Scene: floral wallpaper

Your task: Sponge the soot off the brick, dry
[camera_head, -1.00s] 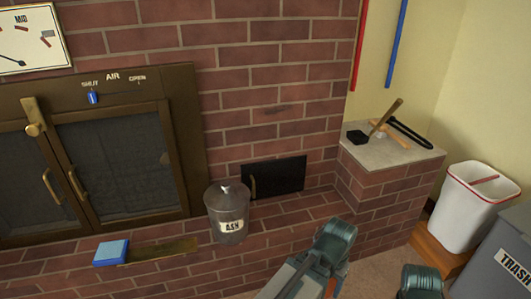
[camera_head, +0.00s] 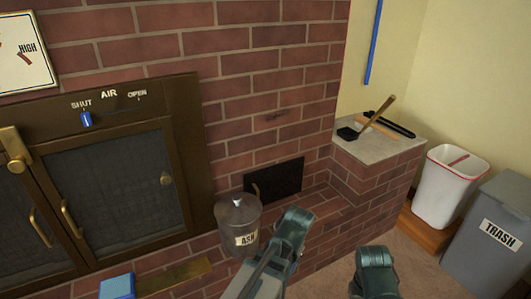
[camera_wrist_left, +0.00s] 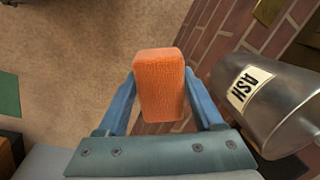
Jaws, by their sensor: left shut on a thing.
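My left gripper (camera_wrist_left: 160,92) is shut on an orange, sponge-like block (camera_wrist_left: 158,70) in the left wrist view, one finger on each side. The block is held beside the grey ash bucket (camera_wrist_left: 268,95), apart from it. In the head view, my left arm comes up in front of the hearth, right of the ash bucket (camera_head: 238,222); its fingers and the block cannot be made out there. A dark soot smear (camera_head: 277,115) marks a brick in the wall above the small black door. Part of my right arm shows at the bottom; its gripper is out of view.
A blue block (camera_head: 117,287) sits by a brass strip (camera_head: 175,276) on the hearth. The black door (camera_head: 274,179) is right of the stove (camera_head: 105,185). Tools lie on the stone-topped ledge (camera_head: 372,145). A white bin (camera_head: 448,190) and trash bin (camera_head: 496,225) stand right.

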